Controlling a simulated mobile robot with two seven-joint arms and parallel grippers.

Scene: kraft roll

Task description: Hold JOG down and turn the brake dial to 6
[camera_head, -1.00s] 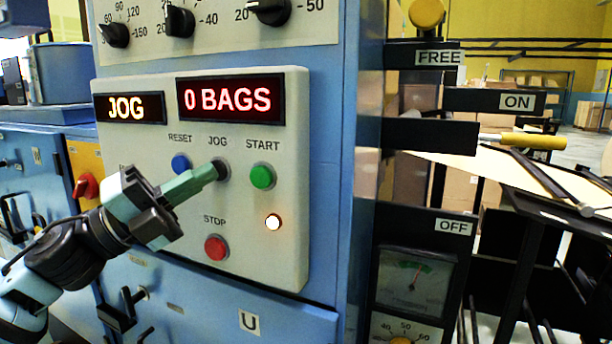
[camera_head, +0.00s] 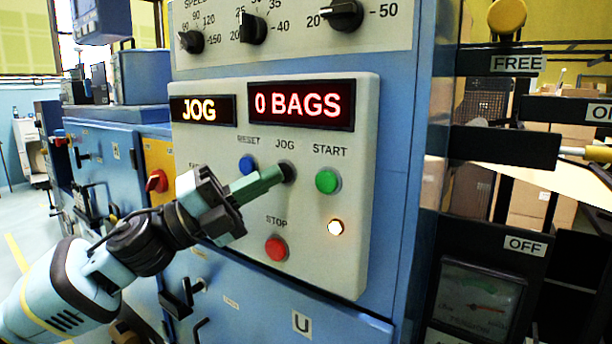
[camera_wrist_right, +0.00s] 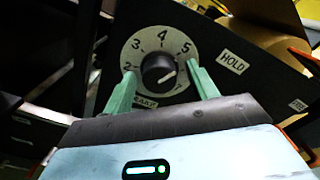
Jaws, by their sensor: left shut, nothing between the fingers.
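The dark JOG button (camera_head: 289,172) is on the pale control panel in the head view. My left gripper (camera_head: 281,173) is shut and empty, its green fingertips against the button and hiding part of it. The JOG display (camera_head: 198,109) is lit amber. In the right wrist view, the brake dial (camera_wrist_right: 158,70) has a black knob with a light mark at its lower right; the exact number it points to is unclear. My right gripper (camera_wrist_right: 163,77) is open, its green fingers on either side of the knob. One finger hides the 6 area.
Other buttons sit close by: blue RESET (camera_head: 247,164), green START (camera_head: 327,181) and red STOP (camera_head: 276,248). The red display (camera_head: 300,104) reads 0 BAGS. A HOLD label (camera_wrist_right: 233,62) is right of the dial. A gauge (camera_head: 480,299) is below the OFF label.

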